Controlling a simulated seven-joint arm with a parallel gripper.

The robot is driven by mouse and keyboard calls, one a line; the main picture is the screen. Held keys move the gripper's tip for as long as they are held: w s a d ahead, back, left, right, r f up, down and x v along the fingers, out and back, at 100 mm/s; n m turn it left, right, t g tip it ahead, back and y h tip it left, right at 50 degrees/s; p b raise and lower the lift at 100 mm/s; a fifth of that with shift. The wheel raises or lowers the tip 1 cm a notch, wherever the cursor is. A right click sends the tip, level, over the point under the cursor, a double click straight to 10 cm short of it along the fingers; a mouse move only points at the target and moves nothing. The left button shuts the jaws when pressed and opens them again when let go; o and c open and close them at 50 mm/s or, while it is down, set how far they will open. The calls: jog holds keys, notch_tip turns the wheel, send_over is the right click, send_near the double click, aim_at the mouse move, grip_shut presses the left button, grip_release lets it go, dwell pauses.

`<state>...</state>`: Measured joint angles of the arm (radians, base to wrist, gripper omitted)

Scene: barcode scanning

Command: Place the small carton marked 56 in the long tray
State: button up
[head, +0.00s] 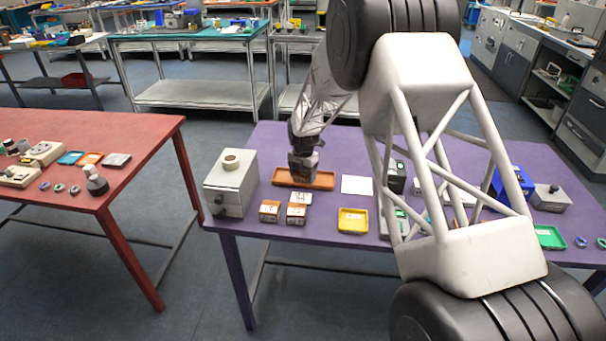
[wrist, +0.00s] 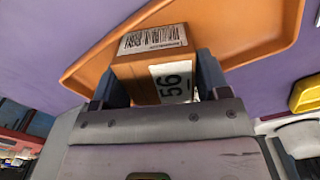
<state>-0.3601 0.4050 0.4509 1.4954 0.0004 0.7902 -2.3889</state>
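The small orange-brown carton marked 56 (wrist: 138,72) sits between the two fingers of my gripper (wrist: 160,80) in the wrist view. Its white 56 label faces the camera, and a barcode label is on an adjoining face. The fingers press close on both sides, so my gripper is shut on it. The long orange tray (wrist: 248,38) lies behind the carton. In the head view my gripper (head: 303,172) points down over the tray (head: 324,181) on the purple table. The carton cannot be made out there, and I cannot tell whether it touches the tray floor.
Two other small cartons (head: 270,211) (head: 297,213) stand in front of the tray. A grey box with a tape roll (head: 231,185) is to the left. A white sheet (head: 357,184) and a yellow tray (head: 353,221) lie to the right. My arm hides part of the table.

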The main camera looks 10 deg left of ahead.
aim_at(304, 172)
jog(key=shift+r, duration=0.2)
notch_tip(304, 172, up, 12)
dwell(0.9)
jog(key=shift+d, duration=0.1)
dwell(0.7)
jog(key=s+d+r+m+t, duration=0.1)
jog(key=s+d+r+m, duration=0.7)
jog(key=s+d+r, duration=0.3)
jog(key=s+d+r+m, duration=0.75)
jog(key=s+d, duration=0.25)
jog(key=s, duration=0.3)
jog(key=s+d+m, duration=0.3)
jog(key=s+m, duration=0.2)
jog(key=s, duration=0.5)
jog(key=s+d+m+t, duration=0.1)
jog(key=s+d+m, duration=0.3)
jog(key=s, duration=0.6)
jog(key=s+d+m, duration=0.4)
jog(key=s+m, duration=0.3)
jog(key=s, duration=0.3)
jog(key=shift+s+f+t, duration=0.3)
jog(key=shift+f, duration=0.05)
